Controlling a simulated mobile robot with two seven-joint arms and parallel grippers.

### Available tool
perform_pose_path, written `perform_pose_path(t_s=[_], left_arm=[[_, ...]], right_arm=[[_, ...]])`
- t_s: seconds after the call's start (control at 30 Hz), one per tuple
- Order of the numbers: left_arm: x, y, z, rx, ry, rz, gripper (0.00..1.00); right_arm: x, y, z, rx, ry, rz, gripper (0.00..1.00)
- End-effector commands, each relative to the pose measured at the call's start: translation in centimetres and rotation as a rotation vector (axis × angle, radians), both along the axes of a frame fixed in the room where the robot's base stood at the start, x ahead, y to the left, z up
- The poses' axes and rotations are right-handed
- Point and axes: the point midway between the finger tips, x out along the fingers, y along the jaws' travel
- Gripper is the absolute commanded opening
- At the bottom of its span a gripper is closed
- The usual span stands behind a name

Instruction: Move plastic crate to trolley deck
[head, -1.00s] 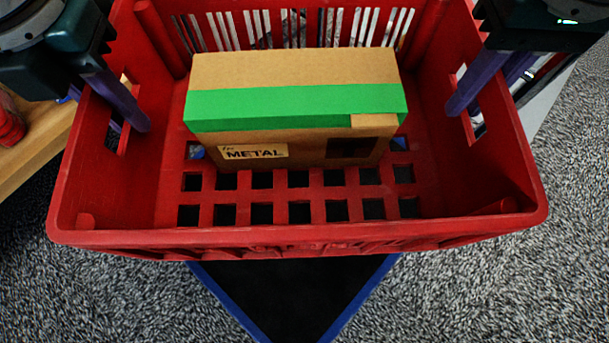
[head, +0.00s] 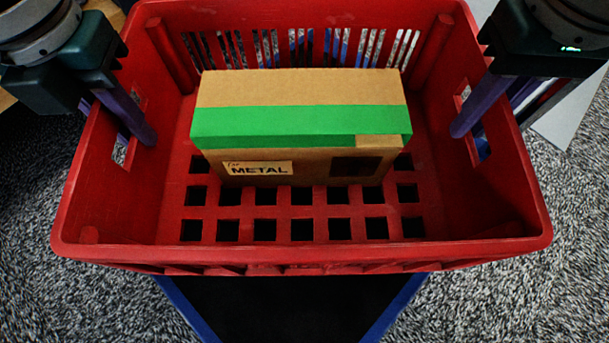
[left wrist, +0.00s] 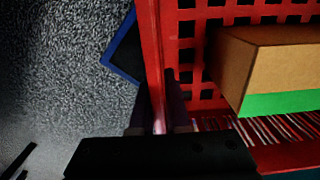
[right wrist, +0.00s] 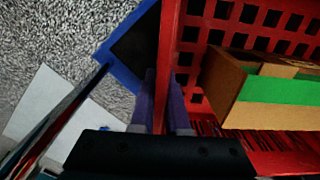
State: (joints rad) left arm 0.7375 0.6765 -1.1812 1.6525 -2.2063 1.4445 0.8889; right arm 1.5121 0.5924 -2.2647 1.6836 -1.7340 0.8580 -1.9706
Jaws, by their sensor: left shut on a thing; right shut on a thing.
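The red plastic crate (head: 300,258) fills the middle of the head view, upright and roughly level, with carpet visible around and below it. A cardboard box (head: 300,88) with a green band and a "METAL" label lies inside it. My left gripper (head: 136,140) is shut on the crate's left wall at the handle slot, one finger inside and one outside. My right gripper (head: 471,132) is shut on the right wall the same way. The wrist views show the fingers straddling the crate's walls (left wrist: 150,50) (right wrist: 170,50).
A pale flat panel (head: 575,115) is on the right, and also shows in the right wrist view (right wrist: 45,105) beside dark and red upright edges. A bit of wooden surface (head: 107,12) shows at the top left.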

Motion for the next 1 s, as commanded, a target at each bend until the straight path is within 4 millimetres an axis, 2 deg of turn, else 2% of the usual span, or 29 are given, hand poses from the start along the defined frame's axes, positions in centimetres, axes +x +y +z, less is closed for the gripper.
perform_pose_path(t_s=[0.37, 0.97, 1.0], left_arm=[[0.0, 0.3, -0.9, 0.01, 0.0, 0.003, 0.0], [0.0, 0.3, -5.2, 0.01, 0.0, 0.003, 0.0], [0.0, 0.4, -4.9, 0.011, 0.001, 0.003, 0.17]], right_arm=[[0.0, -0.3, -0.9, -0.009, 0.001, -0.002, 0.0], [0.0, -0.3, -5.2, -0.009, 0.001, -0.002, 0.0], [0.0, -0.3, -4.9, -0.01, 0.002, -0.002, 0.16]])
